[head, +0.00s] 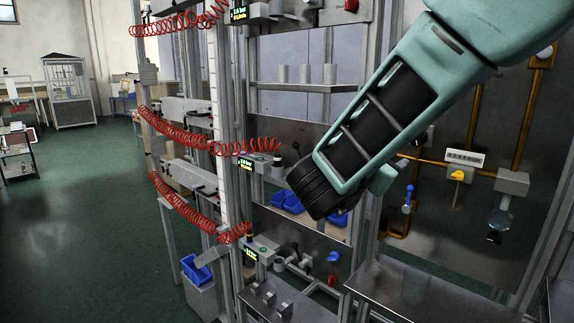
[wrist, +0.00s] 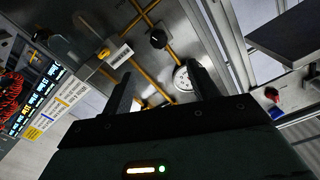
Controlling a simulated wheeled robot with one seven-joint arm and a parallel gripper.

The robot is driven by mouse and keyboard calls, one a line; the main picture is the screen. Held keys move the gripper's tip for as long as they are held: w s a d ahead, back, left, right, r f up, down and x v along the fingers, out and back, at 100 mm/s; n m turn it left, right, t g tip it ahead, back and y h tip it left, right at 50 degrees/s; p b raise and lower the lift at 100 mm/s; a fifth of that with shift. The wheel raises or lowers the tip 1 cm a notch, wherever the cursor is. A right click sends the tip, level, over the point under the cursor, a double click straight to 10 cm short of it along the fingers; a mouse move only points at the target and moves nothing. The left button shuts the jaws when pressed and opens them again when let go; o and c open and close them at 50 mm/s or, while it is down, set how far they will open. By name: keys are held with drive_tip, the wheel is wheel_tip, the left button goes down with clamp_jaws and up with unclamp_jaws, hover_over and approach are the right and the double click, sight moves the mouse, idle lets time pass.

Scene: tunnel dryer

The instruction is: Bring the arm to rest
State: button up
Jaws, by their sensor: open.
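My arm (head: 385,120) reaches in from the top right of the head view, teal with dark ribbed sections, and slants down to the left in front of the dryer frame. Its dark rounded end is over the middle of the panel. The gripper fingers cannot be made out in the head view. In the wrist view my gripper (wrist: 162,82) shows two dark fingers spread apart, with nothing held between them. Beyond them is a steel panel with yellow pipes and a round white gauge (wrist: 182,79). I cannot tell how far the fingers are from the panel.
Red coiled hoses (head: 180,200) hang along the frame at the left. Blue bins (head: 287,201) sit behind the arm's end. A yellow-handled valve (head: 457,176) and a blue-handled valve (head: 408,200) are on the right panel. A steel shelf (head: 450,300) juts out below. Green floor at left is open.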

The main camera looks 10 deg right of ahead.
drive_tip(key=s+a+f+n+y, duration=0.1)
drive_tip(key=a+f+n+y, duration=0.3)
drive_tip(key=a+n+y, duration=0.35)
drive_tip(key=s+a+f+n+y, duration=0.1)
drive_tip(key=a+f+n+y, duration=0.35)
drive_tip(key=a+y, duration=0.55)
drive_tip(key=s+a+f+n+g, duration=0.2)
drive_tip(key=s+f+n+g, duration=0.2)
drive_tip(key=s, duration=0.5)
drive_tip(key=s+a+f+n+g, duration=0.1)
drive_tip(key=s+f+n+g, duration=0.25)
drive_tip(key=s, duration=0.55)
drive_tip(key=s+d+f+n+g+h, duration=0.1)
drive_tip(key=s+d+n+g+h, duration=0.2)
drive_tip(key=s+d, duration=0.4)
drive_tip(key=shift+s+f+n, duration=0.35)
drive_tip(key=shift+s+f, duration=0.05)
drive_tip(key=shift+s, duration=0.35)
drive_tip(key=shift+a+g, duration=0.1)
drive_tip(key=shift+g, duration=0.15)
